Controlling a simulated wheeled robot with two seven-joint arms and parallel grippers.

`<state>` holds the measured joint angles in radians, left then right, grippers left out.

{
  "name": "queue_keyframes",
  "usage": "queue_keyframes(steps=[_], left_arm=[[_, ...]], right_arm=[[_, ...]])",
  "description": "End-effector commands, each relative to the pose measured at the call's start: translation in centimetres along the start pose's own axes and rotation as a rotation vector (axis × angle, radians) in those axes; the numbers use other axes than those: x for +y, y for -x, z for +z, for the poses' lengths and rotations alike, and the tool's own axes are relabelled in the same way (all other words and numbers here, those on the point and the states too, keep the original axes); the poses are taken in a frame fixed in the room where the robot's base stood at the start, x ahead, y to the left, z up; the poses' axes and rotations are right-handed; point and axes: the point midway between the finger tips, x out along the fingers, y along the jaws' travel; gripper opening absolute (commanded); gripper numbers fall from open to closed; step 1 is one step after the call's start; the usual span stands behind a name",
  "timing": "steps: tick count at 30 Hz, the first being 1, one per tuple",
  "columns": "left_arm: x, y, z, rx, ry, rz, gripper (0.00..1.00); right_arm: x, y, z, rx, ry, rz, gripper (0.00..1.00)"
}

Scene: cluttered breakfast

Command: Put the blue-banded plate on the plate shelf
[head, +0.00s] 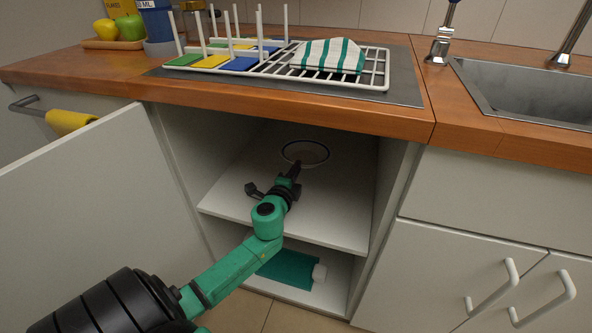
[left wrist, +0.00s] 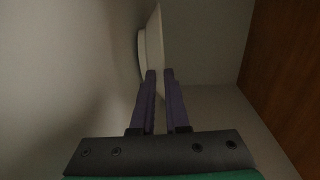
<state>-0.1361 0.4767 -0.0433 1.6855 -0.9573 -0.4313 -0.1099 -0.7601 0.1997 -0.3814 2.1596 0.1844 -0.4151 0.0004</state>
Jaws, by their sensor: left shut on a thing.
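The blue-banded plate (head: 306,151) is inside the open cupboard, low over the upper shelf (head: 335,205) toward its back. Its pale face and thin dark rim band show in the head view. My left gripper (head: 294,172) reaches into the cupboard and is shut on the plate's near edge. In the left wrist view the plate (left wrist: 153,45) shows edge-on between the fingertips of my left gripper (left wrist: 160,75). I cannot tell whether the plate touches the shelf. My right gripper is not in view.
The open cupboard door (head: 100,210) stands left of my arm, and the cupboard's right wall is close by. A teal bottle (head: 288,268) lies on the lower shelf. A dish rack (head: 375,72) with a striped cloth (head: 330,56) stands on the worktop above.

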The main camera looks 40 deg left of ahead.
Motion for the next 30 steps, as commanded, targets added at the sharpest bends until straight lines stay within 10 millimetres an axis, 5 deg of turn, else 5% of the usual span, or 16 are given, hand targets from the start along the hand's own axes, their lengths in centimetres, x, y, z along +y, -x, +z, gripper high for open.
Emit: queue_keyframes(steps=[20, 21, 30], left_arm=[[0.47, -0.07, 0.01, 0.000, 0.000, -0.001, 0.00], [0.47, -0.07, 0.01, 0.000, 0.000, -0.001, 0.21], [0.48, -0.06, 0.01, 0.000, 0.000, -0.001, 0.21]], right_arm=[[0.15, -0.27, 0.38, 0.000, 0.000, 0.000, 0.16], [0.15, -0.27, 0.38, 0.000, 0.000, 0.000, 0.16], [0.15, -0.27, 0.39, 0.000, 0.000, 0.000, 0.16]])
